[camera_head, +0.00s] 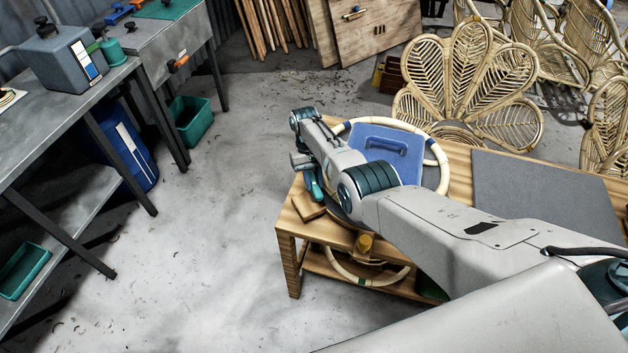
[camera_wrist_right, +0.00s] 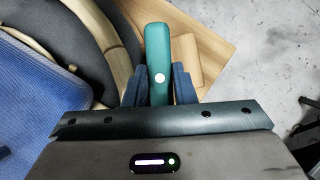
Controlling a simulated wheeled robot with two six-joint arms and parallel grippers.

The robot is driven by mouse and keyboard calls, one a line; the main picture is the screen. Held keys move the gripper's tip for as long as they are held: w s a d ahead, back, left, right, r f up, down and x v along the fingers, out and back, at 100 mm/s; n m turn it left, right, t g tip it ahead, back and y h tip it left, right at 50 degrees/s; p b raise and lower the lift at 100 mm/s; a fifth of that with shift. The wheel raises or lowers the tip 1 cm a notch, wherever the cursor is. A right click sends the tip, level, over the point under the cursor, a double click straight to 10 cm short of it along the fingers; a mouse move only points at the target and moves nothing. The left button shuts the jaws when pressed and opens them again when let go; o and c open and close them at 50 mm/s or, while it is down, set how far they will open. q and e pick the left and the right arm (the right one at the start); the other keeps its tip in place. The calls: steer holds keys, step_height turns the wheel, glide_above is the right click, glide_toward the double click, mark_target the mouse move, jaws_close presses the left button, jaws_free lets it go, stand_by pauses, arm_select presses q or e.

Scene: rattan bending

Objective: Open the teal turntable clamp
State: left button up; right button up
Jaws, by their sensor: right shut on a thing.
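The teal turntable clamp handle (camera_wrist_right: 157,50) stands between the fingers of my right gripper (camera_wrist_right: 160,82) in the right wrist view. The fingers are closed against both sides of it, and it carries a white dot. In the head view my right gripper (camera_head: 306,170) is over the left end of the wooden workbench (camera_head: 287,240), with a teal part (camera_head: 317,190) below it. The rest of the clamp is mostly hidden by my arm. A dark round turntable (camera_wrist_right: 85,22) and a pale rattan ring (camera_wrist_right: 118,50) lie left of the handle. My left gripper is not in view.
A blue padded piece (camera_head: 385,150) sits inside the rattan hoop (camera_head: 440,160) on the bench. A small wooden block (camera_wrist_right: 186,62) is right of the handle. A grey mat (camera_head: 550,190) covers the bench's right part. Rattan chair backs (camera_head: 470,75) stand behind.

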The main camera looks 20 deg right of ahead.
steer(key=shift+n+h, duration=0.3)
steer(key=shift+n, duration=0.5)
steer(key=o, duration=1)
steer(key=b+v, duration=0.2)
steer(key=v, duration=0.8)
steer(key=shift+w+a+r+b, duration=0.1)
steer(key=shift+r+b, duration=0.2)
steer(key=shift+r, duration=0.1)
steer(key=shift+f, duration=0.1)
